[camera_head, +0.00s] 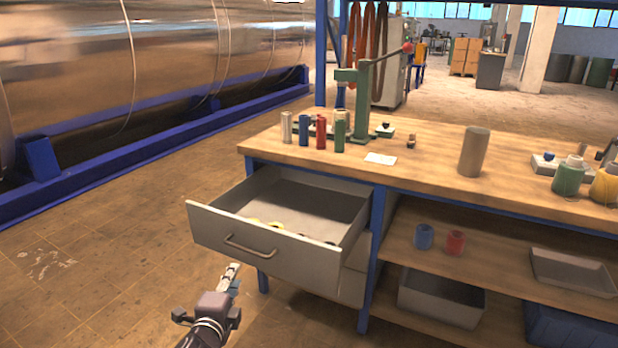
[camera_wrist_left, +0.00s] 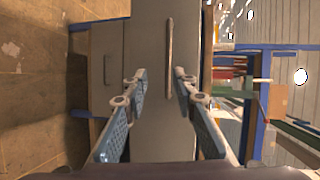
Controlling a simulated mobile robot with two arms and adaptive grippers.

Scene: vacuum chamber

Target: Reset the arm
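My left arm comes in from the bottom of the head view, left of centre. Its gripper (camera_head: 231,276) is in front of the open drawer (camera_head: 215,228), a little below the handle (camera_head: 249,247). In the left wrist view the two blue-padded fingers (camera_wrist_left: 160,76) stand apart with nothing held between them. The grey drawer front (camera_wrist_left: 148,50) and its handle (camera_wrist_left: 169,58) show beyond the fingertips, apart from them. My right gripper is not in view.
The workbench (camera_head: 440,160) carries several coloured cylinders, a green lever press (camera_head: 362,100) and thread spools (camera_head: 568,175). Its shelves hold a grey bin (camera_head: 440,298) and a tray (camera_head: 572,272). The floor left of the drawer is clear up to the blue-framed tank (camera_head: 150,70).

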